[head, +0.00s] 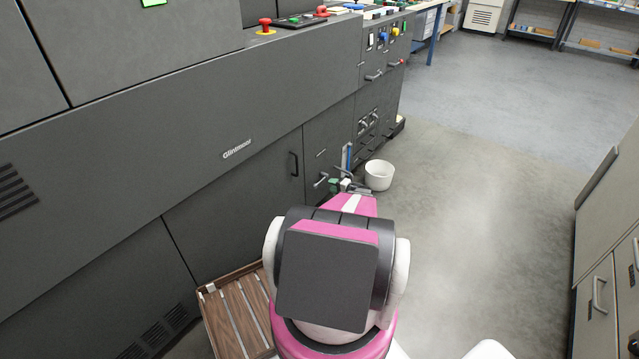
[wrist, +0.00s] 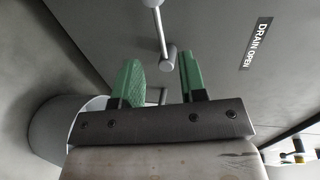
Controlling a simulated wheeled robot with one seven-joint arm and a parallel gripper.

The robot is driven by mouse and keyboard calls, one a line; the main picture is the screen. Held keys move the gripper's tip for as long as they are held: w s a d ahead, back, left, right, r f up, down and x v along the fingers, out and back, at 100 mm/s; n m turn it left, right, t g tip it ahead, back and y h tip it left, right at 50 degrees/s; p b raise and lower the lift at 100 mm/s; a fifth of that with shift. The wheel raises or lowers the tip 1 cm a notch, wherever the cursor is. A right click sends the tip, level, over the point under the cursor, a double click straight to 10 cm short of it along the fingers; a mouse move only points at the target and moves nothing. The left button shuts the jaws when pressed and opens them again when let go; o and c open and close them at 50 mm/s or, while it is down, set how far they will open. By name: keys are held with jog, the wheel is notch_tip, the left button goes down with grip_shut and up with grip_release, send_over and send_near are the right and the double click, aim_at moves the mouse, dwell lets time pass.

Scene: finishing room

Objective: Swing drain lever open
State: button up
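The drain lever is a grey metal rod (wrist: 160,28) with a rounded end, on the dark panel in the wrist view. A white-on-dark label reading "DRAIN OPEN" (wrist: 256,43) is to its right. My gripper (wrist: 158,66) has two green fingers spread apart with nothing clamped between them. In the head view my gripper (head: 345,186) is low beside the machine front, partly hidden by my arm.
A white bucket (head: 379,174) stands on the floor right of my gripper and shows at left in the wrist view (wrist: 58,135). A slatted wooden pallet (head: 238,312) lies by the machine (head: 150,130). Grey cabinets (head: 600,290) stand at right. The floor between is clear.

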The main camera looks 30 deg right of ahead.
aim_at(320, 182)
jog(key=x, duration=0.8)
jog(key=shift+w+a, duration=0.1)
jog(key=shift+w, duration=0.15)
grip_shut()
